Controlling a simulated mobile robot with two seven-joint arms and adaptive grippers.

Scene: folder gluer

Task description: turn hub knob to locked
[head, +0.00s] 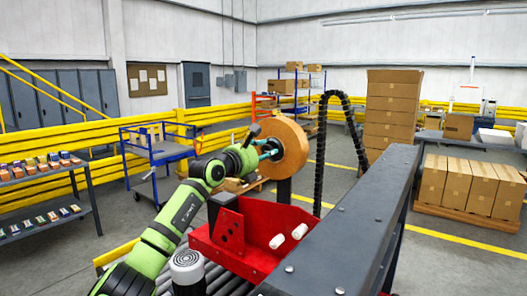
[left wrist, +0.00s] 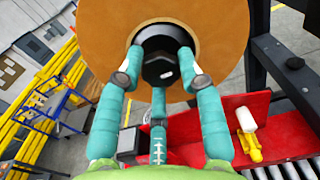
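The hub knob (left wrist: 166,62) is a black round part with a small pale mark, at the centre of a large tan roll (left wrist: 222,42). The roll also shows in the head view (head: 291,152), where the knob is hidden behind my gripper. My left gripper (left wrist: 160,72) has three teal fingers, spread apart and pointing at the hub. Two fingertips are at the knob's left and right edges and the third is just below it. I cannot tell whether they touch it. In the head view the left gripper (head: 268,149) is at the roll's near face. My right gripper is not in view.
A red bracket (head: 240,240) with white pegs and a long dark beam (head: 345,235) stand below and right of the roll. A black cable chain (head: 321,150) arches behind. A blue cart (head: 160,150) and shelves (head: 45,190) stand at left; boxes on a pallet (head: 470,185) at right.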

